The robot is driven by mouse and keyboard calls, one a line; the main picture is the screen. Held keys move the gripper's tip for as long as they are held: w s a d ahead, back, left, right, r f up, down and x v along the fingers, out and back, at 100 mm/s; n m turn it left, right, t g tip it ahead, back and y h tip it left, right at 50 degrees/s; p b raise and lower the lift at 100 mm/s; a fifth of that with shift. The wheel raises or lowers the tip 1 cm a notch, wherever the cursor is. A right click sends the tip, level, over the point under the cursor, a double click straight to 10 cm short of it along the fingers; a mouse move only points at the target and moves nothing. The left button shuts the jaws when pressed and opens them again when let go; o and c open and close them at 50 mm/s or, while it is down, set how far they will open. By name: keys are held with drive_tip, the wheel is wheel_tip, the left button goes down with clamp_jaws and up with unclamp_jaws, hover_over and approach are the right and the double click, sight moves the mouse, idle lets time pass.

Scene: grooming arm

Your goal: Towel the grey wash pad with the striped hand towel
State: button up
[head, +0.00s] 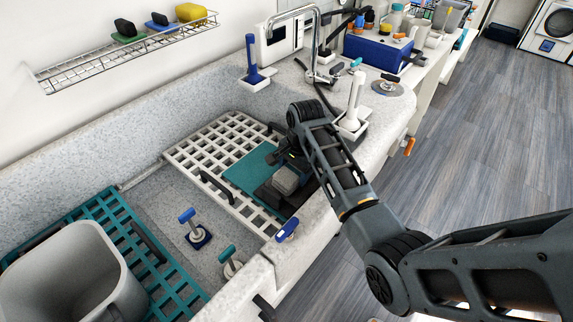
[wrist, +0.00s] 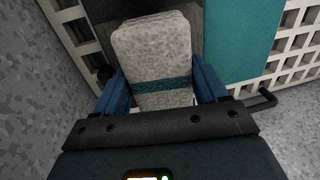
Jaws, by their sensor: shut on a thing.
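My gripper (head: 280,166) is over the white grate in the basin. In the wrist view its blue fingers (wrist: 162,88) are shut on the striped hand towel (wrist: 155,45), a pale speckled folded block with a teal band. The towel also shows in the head view (head: 286,180). Under and around it is a dark grey flat surface, which looks like the grey wash pad (head: 268,196); it shows in the wrist view (wrist: 216,40) too. The towel and fingers hide part of it. I cannot tell whether the towel touches the pad.
A teal panel (head: 245,172) lies beside the pad on the white grate (head: 190,150). A grey bin (head: 70,275) stands on a teal grate at the left. Small-handled fittings (head: 195,230) stand in the basin between. A faucet (head: 312,45) rises behind.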

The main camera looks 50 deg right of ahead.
idle(0.8)
drive_tip(key=shift+r, duration=4.05)
drive_tip(key=shift+w, duration=0.1)
